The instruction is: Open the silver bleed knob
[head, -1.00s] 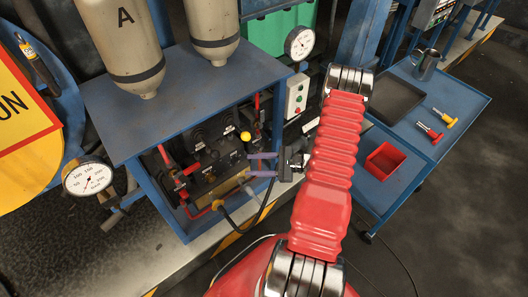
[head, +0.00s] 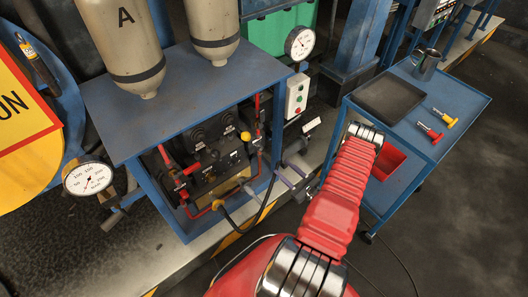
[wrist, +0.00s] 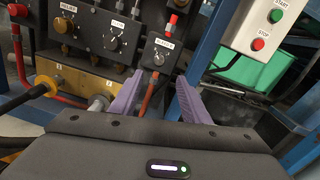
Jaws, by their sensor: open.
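My gripper (wrist: 155,88) has two purple fingers spread apart with nothing between them. In the head view my gripper (head: 283,171) is to the right of the blue bench's black valve panel (head: 208,158), apart from it.
Red pipes, a yellow knob (head: 245,136) and a gauge (head: 88,178) are at the bench. A start/stop box (head: 297,95) is on its right post. A blue cart (head: 462,97) at right holds a black tray (head: 390,97), a red bin (head: 386,160) and screwdrivers.

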